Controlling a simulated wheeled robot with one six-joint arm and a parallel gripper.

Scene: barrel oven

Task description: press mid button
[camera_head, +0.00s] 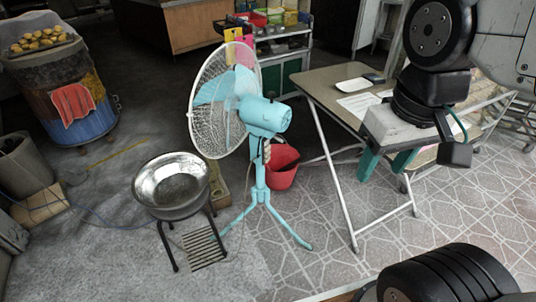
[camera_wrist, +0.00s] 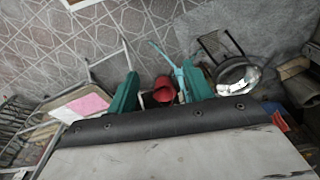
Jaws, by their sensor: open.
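A light-blue standing fan (camera_head: 262,115) with a white wire cage is in the middle of the head view, its cage facing left. Its blue motor housing and stem show, but no separate buttons can be made out. In the wrist view, blue parts of the fan (camera_wrist: 178,68) show between and beyond the fingers. My gripper (camera_head: 387,166) is to the right of the fan, in front of the folding table, pointing down. Its two teal fingers are apart with nothing between them; they also show in the wrist view (camera_wrist: 162,92).
A folding table (camera_head: 316,84) with papers and a white tray (camera_head: 354,85) stands behind my gripper. A red bucket (camera_head: 283,172) is behind the fan stem. A metal bowl (camera_head: 171,183) on a stand is left of the fan.

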